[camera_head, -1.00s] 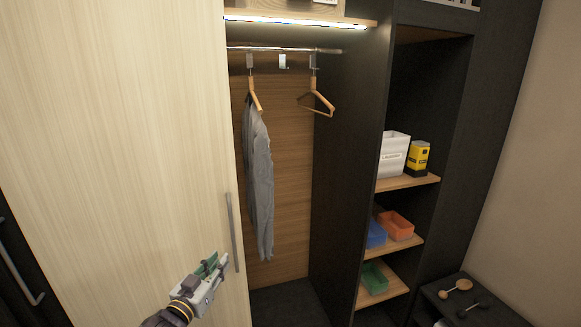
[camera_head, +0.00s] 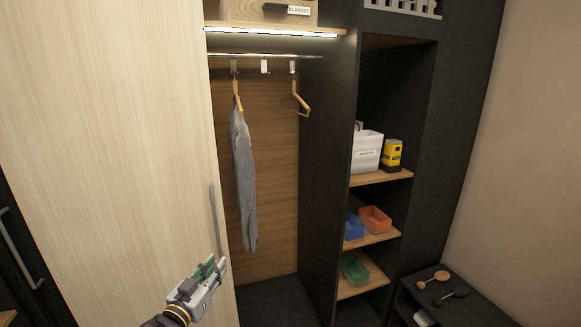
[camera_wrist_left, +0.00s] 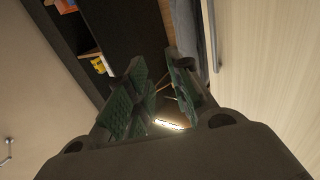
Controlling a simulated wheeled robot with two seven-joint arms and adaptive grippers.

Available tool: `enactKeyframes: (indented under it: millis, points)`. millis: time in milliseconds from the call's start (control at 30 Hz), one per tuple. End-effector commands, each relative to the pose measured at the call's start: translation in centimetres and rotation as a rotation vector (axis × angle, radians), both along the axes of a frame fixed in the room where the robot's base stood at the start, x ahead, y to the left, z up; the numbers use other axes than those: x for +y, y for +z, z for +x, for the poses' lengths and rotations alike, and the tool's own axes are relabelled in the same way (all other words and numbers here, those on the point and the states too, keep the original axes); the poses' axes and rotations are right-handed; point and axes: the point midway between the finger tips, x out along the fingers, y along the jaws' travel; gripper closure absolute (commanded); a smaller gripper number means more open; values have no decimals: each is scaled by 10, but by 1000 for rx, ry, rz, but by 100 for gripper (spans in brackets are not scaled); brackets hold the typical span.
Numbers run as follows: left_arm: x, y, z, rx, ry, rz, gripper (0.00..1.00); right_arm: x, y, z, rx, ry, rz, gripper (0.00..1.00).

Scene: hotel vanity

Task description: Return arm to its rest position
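My left gripper (camera_head: 212,272) is in front of the pale wood wardrobe door (camera_head: 100,130), close to the lower end of its grey handle (camera_head: 218,222). In the left wrist view its green-padded fingers (camera_wrist_left: 163,88) stand apart with nothing between them, and the handle (camera_wrist_left: 212,35) shows to the right of them, not held. My right gripper is in neither view.
The open closet holds a grey garment (camera_head: 243,180) on a hanger and an empty wooden hanger (camera_head: 300,100). Shelves at right carry a white laundry box (camera_head: 367,152), a yellow container (camera_head: 392,153) and blue, orange and green bins. A low dark stand (camera_head: 470,300) is at lower right.

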Motion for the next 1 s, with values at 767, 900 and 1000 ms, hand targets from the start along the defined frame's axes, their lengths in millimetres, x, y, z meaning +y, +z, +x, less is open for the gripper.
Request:
enactKeyframes:
  millis: [767, 900, 1000]
  points:
    - [3, -7, 2, -43, 0, 153, 79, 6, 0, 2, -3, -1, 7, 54]
    - [12, -29, 8, -20, 12, 197, 79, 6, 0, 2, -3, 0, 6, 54]
    - [20, -48, 12, 3, 22, 225, 79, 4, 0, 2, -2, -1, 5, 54]
